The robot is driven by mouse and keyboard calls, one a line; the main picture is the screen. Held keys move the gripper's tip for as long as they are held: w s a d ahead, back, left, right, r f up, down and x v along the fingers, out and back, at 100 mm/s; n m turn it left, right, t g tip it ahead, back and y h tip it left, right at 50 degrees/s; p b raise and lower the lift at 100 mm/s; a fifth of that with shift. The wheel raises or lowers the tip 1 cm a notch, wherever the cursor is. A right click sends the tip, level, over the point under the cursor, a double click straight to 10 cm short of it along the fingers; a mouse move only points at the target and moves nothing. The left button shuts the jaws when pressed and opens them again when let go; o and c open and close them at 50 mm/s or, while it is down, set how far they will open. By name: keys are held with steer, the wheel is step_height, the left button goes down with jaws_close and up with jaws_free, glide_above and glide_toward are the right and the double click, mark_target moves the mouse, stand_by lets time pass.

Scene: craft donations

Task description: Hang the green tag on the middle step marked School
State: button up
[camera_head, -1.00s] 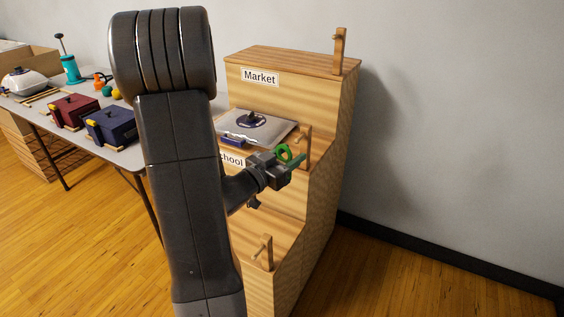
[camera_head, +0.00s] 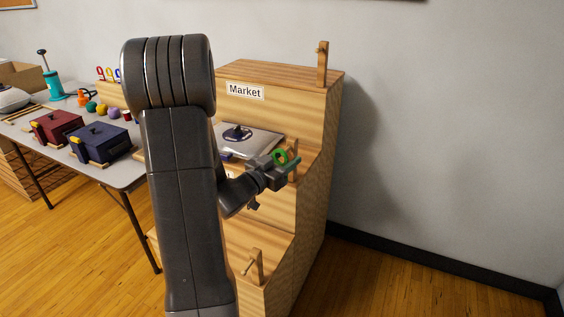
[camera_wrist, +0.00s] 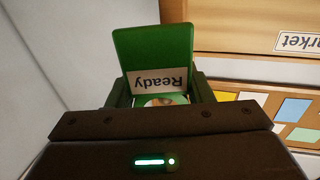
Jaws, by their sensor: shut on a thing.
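The green tag (camera_head: 281,156) has a ring-like end in the head view, and its flat green face (camera_wrist: 152,45) with an upside-down "Ready" label fills the upper middle of the wrist view. My gripper (camera_head: 277,168) is shut on it; it also shows in the wrist view (camera_wrist: 160,97). The tag is over the middle step, just left of and overlapping that step's wooden peg (camera_head: 294,147). I cannot tell whether they touch.
The top step carries the Market label (camera_head: 245,91) and a peg (camera_head: 322,64). The lower step has a peg (camera_head: 256,266). A table (camera_head: 125,172) with several items stands left.

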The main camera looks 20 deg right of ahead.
mark_target(292, 154)
steer(key=shift+w+d+r, duration=0.4)
steer(key=shift+w+d, duration=0.35)
steer(key=shift+w, duration=0.05)
steer(key=shift+w+a+f+b, duration=0.15)
steer(key=shift+w+f+b, duration=0.15)
steer(key=shift+w+f, duration=0.2)
steer(key=d, duration=0.2)
steer(key=w+f, duration=0.1)
steer(key=shift+d, duration=0.4)
steer(key=shift+c, duration=0.9)
steer(key=shift+s+r, duration=0.15)
steer(key=shift+s, duration=0.15)
steer(key=shift+a, duration=0.1)
steer(key=o, duration=1.3)
steer(key=shift+s+a, duration=0.1)
steer(key=shift+s, duration=0.05)
